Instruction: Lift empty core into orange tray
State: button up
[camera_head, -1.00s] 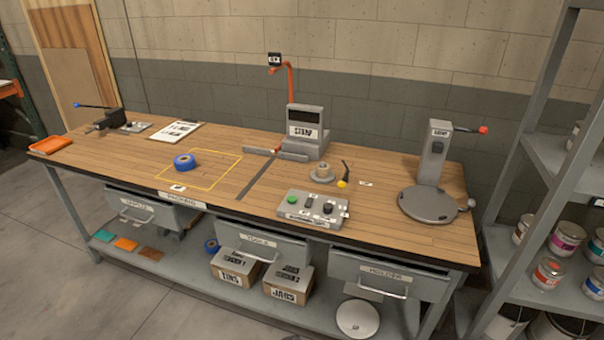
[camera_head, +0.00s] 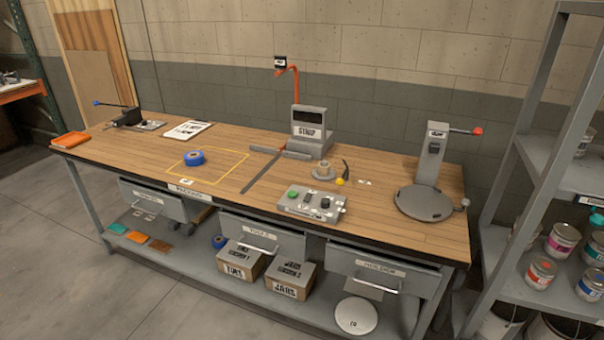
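An orange tray (camera_head: 70,141) lies flat at the far left end of the wooden workbench. A small tan ring-like core (camera_head: 323,171) sits on a round grey base near the bench's middle right, beside a yellow knob. It looks like the empty core, but it is too small to see inside. A roll of blue tape (camera_head: 194,158) lies inside a yellow outlined square on the bench. My gripper is not in view.
The workbench (camera_head: 240,183) also carries a button box (camera_head: 310,203), a grey machine with a screen (camera_head: 310,130) and a lever stand (camera_head: 432,165). A clipboard (camera_head: 189,130) lies near the tray. A shelf with cans stands right. Open floor (camera_head: 60,240) lies in front and left.

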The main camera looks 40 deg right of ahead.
aim_at(322, 171)
jog(key=z, duration=0.4)
jog(key=k, duration=0.15)
jog(key=u, duration=2.05)
jog(key=k, duration=0.5)
jog(key=z, duration=0.5)
jog(key=k, duration=0.85)
jog(key=z, duration=1)
jog(key=i, duration=1.4)
jog(key=z, duration=0.05)
